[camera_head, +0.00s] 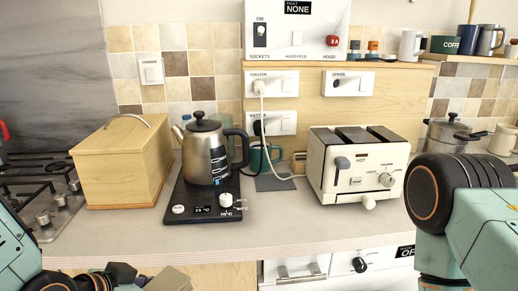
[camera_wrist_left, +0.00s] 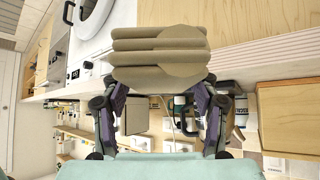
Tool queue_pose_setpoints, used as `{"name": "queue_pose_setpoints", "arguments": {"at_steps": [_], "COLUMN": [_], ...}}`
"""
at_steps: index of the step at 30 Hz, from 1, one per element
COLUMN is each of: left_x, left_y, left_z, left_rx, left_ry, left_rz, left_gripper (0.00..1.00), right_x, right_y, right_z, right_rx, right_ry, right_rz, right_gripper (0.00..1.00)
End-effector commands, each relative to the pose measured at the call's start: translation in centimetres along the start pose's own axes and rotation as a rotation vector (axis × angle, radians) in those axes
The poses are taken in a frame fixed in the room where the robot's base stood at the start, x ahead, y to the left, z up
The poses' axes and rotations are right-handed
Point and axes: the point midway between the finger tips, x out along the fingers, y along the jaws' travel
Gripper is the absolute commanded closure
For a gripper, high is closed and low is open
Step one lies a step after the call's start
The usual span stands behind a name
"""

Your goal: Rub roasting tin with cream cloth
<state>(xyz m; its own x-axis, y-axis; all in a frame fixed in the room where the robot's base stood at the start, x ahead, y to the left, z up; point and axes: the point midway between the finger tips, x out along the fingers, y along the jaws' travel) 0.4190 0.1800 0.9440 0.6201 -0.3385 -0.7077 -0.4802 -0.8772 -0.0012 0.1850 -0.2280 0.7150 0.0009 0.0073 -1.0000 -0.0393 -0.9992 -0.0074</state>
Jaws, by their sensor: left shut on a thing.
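The cream cloth (camera_wrist_left: 160,58) shows in the left wrist view as a thick folded tan bundle between the fingertips. My left gripper (camera_wrist_left: 161,88) is shut on it. In the head view the left gripper (camera_head: 118,275) is at the bottom edge, low in front of the counter, partly cut off. A beige piece of the cloth (camera_head: 169,281) shows beside it. My right arm enters at the right of the head view, but its gripper is not in view. I cannot make out a roasting tin in either view.
On the counter (camera_head: 250,231) stand a wooden bread box (camera_head: 125,165), a kettle (camera_head: 206,155) on its base and a white toaster (camera_head: 357,170). A hob (camera_head: 45,205) is at the left and a steel pot (camera_head: 450,135) at the right. The counter's front strip is clear.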

Motion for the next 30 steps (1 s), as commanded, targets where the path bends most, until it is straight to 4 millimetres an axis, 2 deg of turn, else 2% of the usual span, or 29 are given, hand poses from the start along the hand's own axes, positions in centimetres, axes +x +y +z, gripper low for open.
{"name": "queue_pose_setpoints", "arguments": {"at_steps": [1, 6, 20, 23, 30], "left_x": [0.8, 1.6, 1.8, 2.5, 5.7], "left_y": [0.0, 0.0, 0.0, 0.1, 0.6], "left_z": [0.8, 1.6, 1.8, 2.8, 7.4], "left_rx": [0.000, 0.000, 0.000, -0.002, -0.002], "left_ry": [0.001, 0.001, 0.000, -0.005, -0.010], "left_rz": [0.000, -0.001, -0.001, 0.000, 0.001], "left_gripper": [0.67, 0.67, 0.67, 0.67, 0.67], "right_x": [1.2, 2.3, 2.4, 2.4, 2.4], "right_y": [0.0, 0.0, 0.0, 0.0, 0.0], "right_z": [0.0, 0.0, 0.0, 0.0, 0.0], "right_rx": [0.000, 0.000, 0.000, 0.000, 0.000], "right_ry": [0.000, 0.000, 0.000, 0.000, 0.000], "right_rz": [0.000, 0.000, 0.000, 0.000, 0.000], "right_gripper": [0.60, 0.60, 0.60, 0.60, 0.60]}}
